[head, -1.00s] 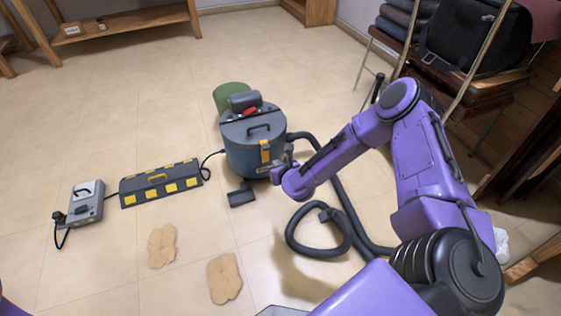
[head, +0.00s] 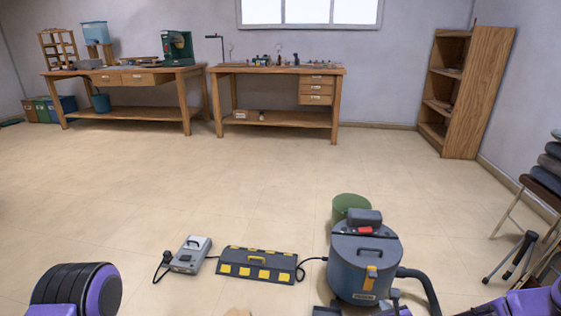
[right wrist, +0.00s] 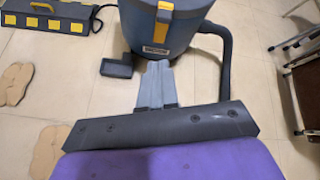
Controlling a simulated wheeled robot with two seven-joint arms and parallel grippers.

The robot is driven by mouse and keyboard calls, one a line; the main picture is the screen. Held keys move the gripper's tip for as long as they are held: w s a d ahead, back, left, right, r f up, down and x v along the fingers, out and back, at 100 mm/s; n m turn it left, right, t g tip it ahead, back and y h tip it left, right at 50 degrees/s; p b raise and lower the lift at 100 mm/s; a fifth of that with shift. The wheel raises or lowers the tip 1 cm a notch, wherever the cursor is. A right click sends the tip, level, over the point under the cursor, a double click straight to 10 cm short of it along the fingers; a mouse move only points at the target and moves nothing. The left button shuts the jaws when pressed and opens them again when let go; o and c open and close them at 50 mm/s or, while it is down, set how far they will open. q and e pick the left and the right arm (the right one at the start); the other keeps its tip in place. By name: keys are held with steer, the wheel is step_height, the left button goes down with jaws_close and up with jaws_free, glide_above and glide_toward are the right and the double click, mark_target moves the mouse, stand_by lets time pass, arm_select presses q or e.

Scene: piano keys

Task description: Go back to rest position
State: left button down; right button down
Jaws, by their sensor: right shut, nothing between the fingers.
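My right gripper (head: 395,296) shows only in part at the bottom edge of the head view, in front of the grey-blue canister vacuum (head: 364,262). In the right wrist view my right gripper (right wrist: 158,66) has its two grey fingers together, with nothing between them. The fingers point at the base of the vacuum (right wrist: 162,22) and overlap its lower edge in the picture; I cannot tell whether they touch it. A part of my left arm shows at the bottom left of the head view, but my left gripper is out of view.
A black-and-yellow box (head: 257,265), a grey power unit (head: 190,254) and a green bin (head: 351,207) stand near the vacuum. Its dark hose (head: 424,283) curves right. Two workbenches (head: 270,70) and a shelf (head: 470,90) line the walls. The middle floor is clear.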

steer(key=s+a+f+n+g+y, duration=0.1)
steer(key=s+a+f+n+g, duration=0.2)
steer(key=s+n, duration=0.55)
steer(key=s+a+f+n+g, duration=0.2)
steer(key=s+a+f+n, duration=0.25)
steer(key=s+n, duration=0.4)
steer(key=s+d+n+g+h, duration=0.1)
steer(key=s+d+n+g, duration=0.25)
steer(key=s+n, duration=0.9)
step_height(320, 180, up, 27)
steer(key=s+m+p, duration=0.1)
steer(key=s+p, duration=0.1)
steer(key=p, duration=2.5)
steer(key=shift+s+d+f+m+h, duration=0.15)
steer(key=shift+s+d+m+h, duration=0.1)
steer(key=shift+m+h, duration=0.1)
steer(key=shift+t, duration=0.25)
